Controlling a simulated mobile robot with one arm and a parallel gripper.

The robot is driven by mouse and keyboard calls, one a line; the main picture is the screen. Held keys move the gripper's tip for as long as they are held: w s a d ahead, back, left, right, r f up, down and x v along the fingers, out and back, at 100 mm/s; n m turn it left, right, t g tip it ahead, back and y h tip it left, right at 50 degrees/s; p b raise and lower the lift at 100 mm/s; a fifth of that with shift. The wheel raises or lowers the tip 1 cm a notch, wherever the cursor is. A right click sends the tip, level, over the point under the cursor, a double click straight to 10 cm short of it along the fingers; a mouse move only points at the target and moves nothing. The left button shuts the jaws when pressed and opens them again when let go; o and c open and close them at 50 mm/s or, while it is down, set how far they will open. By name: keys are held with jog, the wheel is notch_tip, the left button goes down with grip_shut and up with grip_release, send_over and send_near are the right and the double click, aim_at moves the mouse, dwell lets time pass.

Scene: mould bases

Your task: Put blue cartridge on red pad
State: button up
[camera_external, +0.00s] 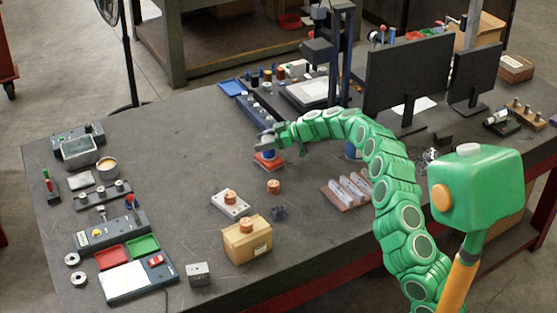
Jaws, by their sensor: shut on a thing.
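My gripper (267,141) is at the end of the green segmented arm, near the middle of the table. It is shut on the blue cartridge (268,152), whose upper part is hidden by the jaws. The cartridge looks upright. Directly under it is the red pad (267,162), a small red block on the table. The cartridge's lower end is at or just above the pad's top; I cannot tell whether they touch.
Copper-coloured pieces stand on a white plate (231,205), a cardboard box (247,240) and the table in front. A wooden rack (347,191) is to the right. Monitors (408,80) stand behind. Red and green trays (142,246) lie at left. The centre-left tabletop is clear.

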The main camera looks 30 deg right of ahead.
jog(key=shift+f, duration=0.1)
jog(key=o, duration=1.1)
jog(key=shift+o, duration=0.2)
jog(key=v, duration=1.2)
